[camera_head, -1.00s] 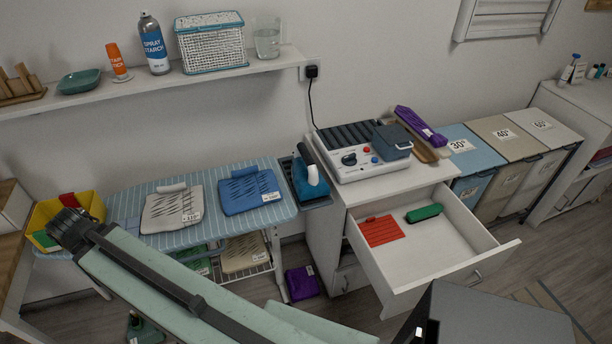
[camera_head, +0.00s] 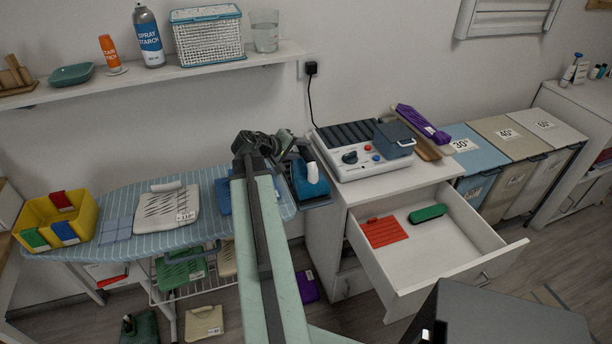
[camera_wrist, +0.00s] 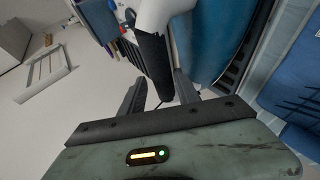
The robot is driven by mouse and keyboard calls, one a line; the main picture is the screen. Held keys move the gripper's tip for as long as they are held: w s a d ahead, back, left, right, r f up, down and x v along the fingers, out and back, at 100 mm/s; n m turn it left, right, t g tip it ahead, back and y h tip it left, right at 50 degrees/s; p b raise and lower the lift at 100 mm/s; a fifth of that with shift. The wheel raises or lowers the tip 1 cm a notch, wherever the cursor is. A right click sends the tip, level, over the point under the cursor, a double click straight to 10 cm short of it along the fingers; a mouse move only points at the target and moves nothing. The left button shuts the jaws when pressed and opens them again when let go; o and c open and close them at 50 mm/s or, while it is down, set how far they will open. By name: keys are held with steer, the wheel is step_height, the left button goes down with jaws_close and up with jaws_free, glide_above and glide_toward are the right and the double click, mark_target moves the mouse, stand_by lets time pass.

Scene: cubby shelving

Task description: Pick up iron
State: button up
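The iron (camera_head: 300,184), blue with a white part and a dark handle, rests on a dark stand at the right end of the ironing board (camera_head: 120,215). In the wrist view the iron's blue body (camera_wrist: 212,38) is at the upper right, and its dark handle slants down between my two fingers. My gripper (camera_head: 283,142) is beside the iron's handle at its upper left in the head view. In the wrist view the gripper (camera_wrist: 158,80) is open, with a finger on each side of the handle. I cannot tell whether the fingers touch it.
To the right, a cabinet with an open drawer (camera_head: 450,238) holds a red cloth and green item. A control box (camera_head: 365,160) stands on it. A shelf (camera_head: 150,75) runs above.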

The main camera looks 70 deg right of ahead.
mark_target(303, 162)
steer(key=b+x, duration=0.1)
steer(key=x, duration=0.2)
steer(key=b+x, duration=0.1)
steer(key=x, duration=0.1)
steer(key=shift+w+f+b, duration=0.25)
steer(key=shift+f+b, duration=0.05)
steer(key=shift+b, duration=0.05)
steer(key=shift+s+d+f, duration=0.1)
steer(key=shift+s+d, duration=0.05)
steer(key=shift+d, duration=0.1)
jaws_close()
stand_by(0.8)
